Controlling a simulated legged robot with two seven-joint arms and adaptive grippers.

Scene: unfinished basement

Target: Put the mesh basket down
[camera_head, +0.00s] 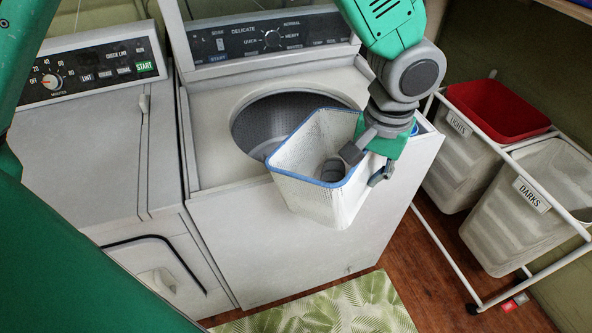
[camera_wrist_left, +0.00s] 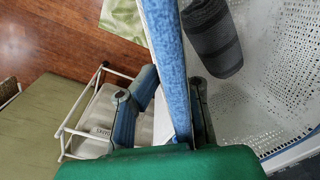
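The mesh basket (camera_head: 310,195) is white with a blue rim. In the head view it is in front of the open washer (camera_head: 240,180), overlapping its drum opening, and looks held up and tilted. My left gripper (camera_head: 366,165) is at its right rim. In the left wrist view the basket's mesh wall (camera_wrist_left: 270,70) fills the right side, and the blue rim passes between the fingers of my left gripper (camera_wrist_left: 172,85), which look closed on it. A dark grey rolled cloth (camera_wrist_left: 212,38) lies inside the basket. My right gripper is not in view.
A second white machine (camera_head: 95,140) stands left of the washer. A rack at right holds a LIGHTS hamper with a red basket (camera_head: 500,110) and a DARKS hamper (camera_head: 525,215). A leaf-patterned mat (camera_head: 335,308) lies on the wooden floor (camera_head: 425,280) in front.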

